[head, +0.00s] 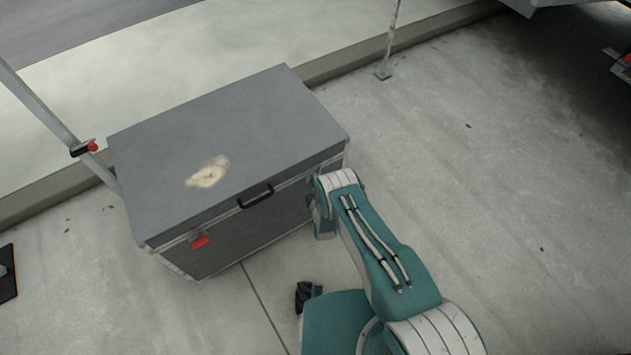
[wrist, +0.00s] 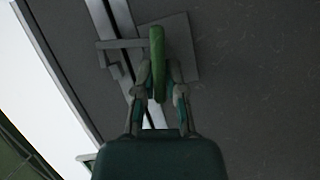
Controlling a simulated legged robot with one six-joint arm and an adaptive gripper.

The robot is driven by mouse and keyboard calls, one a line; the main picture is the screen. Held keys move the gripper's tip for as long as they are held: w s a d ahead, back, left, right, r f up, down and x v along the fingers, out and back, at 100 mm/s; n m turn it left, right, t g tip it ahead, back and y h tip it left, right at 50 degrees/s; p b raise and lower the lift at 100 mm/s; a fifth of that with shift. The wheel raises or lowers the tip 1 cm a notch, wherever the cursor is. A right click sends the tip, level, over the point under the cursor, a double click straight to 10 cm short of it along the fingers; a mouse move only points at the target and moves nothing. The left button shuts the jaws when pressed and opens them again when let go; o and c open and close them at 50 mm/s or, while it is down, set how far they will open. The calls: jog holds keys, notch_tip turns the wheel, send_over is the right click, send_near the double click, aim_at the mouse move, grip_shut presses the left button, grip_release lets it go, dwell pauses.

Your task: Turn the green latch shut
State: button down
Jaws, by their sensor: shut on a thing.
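The green latch (wrist: 158,62) shows in the wrist view as an upright green piece in front of a grey plate on the case's side. My gripper (wrist: 159,85) has its two fingers closed on either side of the latch and is shut on it. In the head view, my arm reaches to the right end of the grey case (head: 225,145). There the gripper is mostly hidden behind my arm's wrist, and the green latch does not show.
The case's lid is down, with a black handle (head: 255,196) and a red latch (head: 200,242) on its front. A thin pole (head: 388,45) stands behind the case. A strut with a red knob (head: 92,146) stands at left. Concrete ground at right is clear.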

jog(key=shift+s+a+f+n+t, duration=0.1)
jog(key=shift+f+n+t, duration=0.1)
jog(key=shift+n, duration=0.35)
jog(key=shift+s+a+f+n+t, duration=0.1)
jog(key=shift+n+t, duration=0.1)
jog(key=shift+n, duration=0.35)
jog(key=c, duration=0.7)
grip_release()
jog(key=shift+f, duration=0.1)
jog(key=shift+w+a, duration=0.1)
jog(key=v, duration=1.2)
jog(key=shift+f, duration=0.1)
